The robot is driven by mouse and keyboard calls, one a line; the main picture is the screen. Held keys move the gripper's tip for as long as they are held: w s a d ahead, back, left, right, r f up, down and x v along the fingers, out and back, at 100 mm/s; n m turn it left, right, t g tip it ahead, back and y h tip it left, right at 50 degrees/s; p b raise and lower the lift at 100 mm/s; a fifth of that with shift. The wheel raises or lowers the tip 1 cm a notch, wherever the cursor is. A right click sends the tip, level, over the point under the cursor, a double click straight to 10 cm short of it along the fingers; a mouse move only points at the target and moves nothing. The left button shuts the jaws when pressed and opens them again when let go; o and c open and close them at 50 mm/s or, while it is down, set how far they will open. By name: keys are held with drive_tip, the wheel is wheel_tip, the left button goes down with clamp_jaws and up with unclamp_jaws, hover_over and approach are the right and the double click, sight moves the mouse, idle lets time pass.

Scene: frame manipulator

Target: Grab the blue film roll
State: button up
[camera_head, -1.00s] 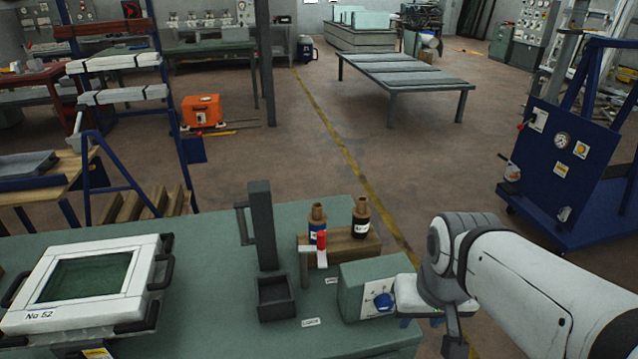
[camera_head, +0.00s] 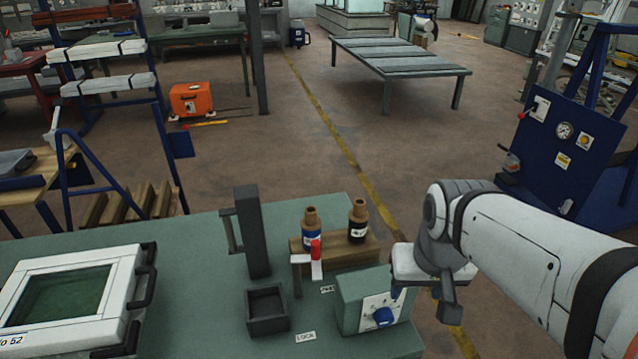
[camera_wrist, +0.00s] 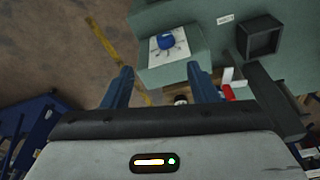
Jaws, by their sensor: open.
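The film roll with a blue label (camera_head: 311,236) has a brown top and stands upright on a wooden block (camera_head: 367,248) on the green table. A similar roll with a black label (camera_head: 358,222) stands to its right. My gripper (camera_wrist: 160,82) is open, with two blue fingers apart and nothing seen between them in the wrist view. In the head view my gripper hangs at the right, beyond the green dial box, apart from both rolls. It is mostly hidden there by my wrist. The blue roll cannot be made out in the wrist view.
A red-handled lever (camera_head: 315,250) stands just in front of the blue roll. A green box with a blue dial (camera_head: 383,315) sits close by. A dark post (camera_head: 252,232) and square tray (camera_head: 267,322) stand left. A white-framed screen (camera_head: 130,300) is at far left.

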drive_tip(key=o, duration=0.5)
drive_tip(key=shift+g, duration=0.3)
drive_tip(key=w+a, duration=0.1)
drive_tip(key=w, duration=0.2)
drive_tip(key=w+a+r, duration=0.1)
drive_tip(key=w, duration=0.3)
drive_tip(key=w+a, duration=0.2)
drive_tip(key=w, duration=0.1)
drive_tip(key=shift+w+r, duration=0.4)
drive_tip(key=shift+g, duration=0.3)
drive_tip(key=w+a, duration=0.1)
drive_tip(key=w, duration=0.1)
drive_tip(key=w+a, duration=0.1)
drive_tip(key=w, duration=0.1)
drive_tip(key=w+a, duration=0.1)
drive_tip(key=w, duration=0.2)
drive_tip(key=shift+f+p, duration=0.3)
drive_tip(key=g, duration=0.1)
hover_over(311, 221)
drive_tip(key=w, duration=0.2)
drive_tip(key=f, duration=1)
drive_tip(key=shift+s+d+f, duration=0.1)
drive_tip(key=shift+s+d, duration=0.05)
drive_tip(key=shift+d, duration=0.1)
drive_tip(key=shift+a+f+p, duration=0.25)
drive_tip(key=shift+f+p, duration=0.05)
drive_tip(key=shift+f, duration=0.4)
drive_tip(key=shift+f+p, duration=0.45)
drive_tip(key=shift+f, duration=3)
